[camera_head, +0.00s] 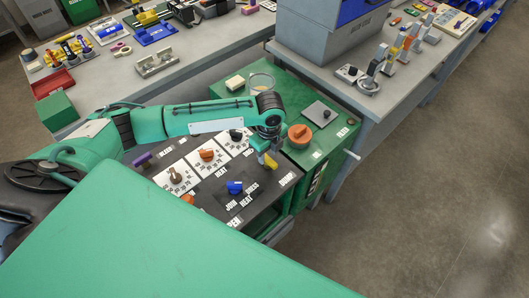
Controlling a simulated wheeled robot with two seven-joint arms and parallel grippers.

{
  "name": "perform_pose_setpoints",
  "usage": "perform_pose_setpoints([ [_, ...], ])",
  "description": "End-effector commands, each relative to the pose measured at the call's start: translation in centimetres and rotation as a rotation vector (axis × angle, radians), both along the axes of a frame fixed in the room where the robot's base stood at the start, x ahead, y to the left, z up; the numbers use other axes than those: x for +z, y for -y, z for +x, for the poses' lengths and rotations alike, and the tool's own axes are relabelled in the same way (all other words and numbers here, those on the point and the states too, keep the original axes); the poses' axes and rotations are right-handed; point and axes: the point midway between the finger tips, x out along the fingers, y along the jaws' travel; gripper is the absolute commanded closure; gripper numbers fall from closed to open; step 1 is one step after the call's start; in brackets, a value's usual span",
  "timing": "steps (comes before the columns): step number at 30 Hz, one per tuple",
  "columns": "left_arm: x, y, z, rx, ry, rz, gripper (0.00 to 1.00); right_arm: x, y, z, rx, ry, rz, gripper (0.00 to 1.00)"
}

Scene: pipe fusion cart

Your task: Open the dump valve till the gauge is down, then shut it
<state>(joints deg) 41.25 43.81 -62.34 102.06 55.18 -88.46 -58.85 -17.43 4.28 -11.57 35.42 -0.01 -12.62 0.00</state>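The green cart (330,98) stands in front of me with a dark sloped panel (215,200). A blue handle (235,187) sits lower on the panel. A yellow handle (271,162) is at its right end. I cannot tell which handle is the dump valve, nor read a gauge. My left gripper (264,151) points down right at the yellow handle; whether it touches or grips it is unclear. My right gripper is out of view.
Workbenches with tools stand behind and to the right. Open floor (440,190) lies at right. A green surface fills the lower left.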

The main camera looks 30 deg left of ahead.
Motion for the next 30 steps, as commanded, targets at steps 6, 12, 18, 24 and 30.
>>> perform_pose_setpoints([
  [6, -1.7, 0.0, 0.0, 0.000, 0.000, 0.001, 0.62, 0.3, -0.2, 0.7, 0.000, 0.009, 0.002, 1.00],
  [12, -1.9, 0.0, 0.0, 0.000, 0.001, 0.001, 0.62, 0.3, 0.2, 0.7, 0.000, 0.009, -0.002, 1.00],
  [18, -1.8, 0.0, 0.0, 0.000, 0.001, 0.001, 0.83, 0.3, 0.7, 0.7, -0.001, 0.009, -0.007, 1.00],
  [24, -1.9, 0.0, 0.0, 0.000, 0.000, 0.001, 1.00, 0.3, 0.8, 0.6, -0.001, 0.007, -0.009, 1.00],
  [30, -1.6, 0.0, -0.1, 0.040, -0.003, -0.001, 1.00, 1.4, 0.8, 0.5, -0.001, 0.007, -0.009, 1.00],
])
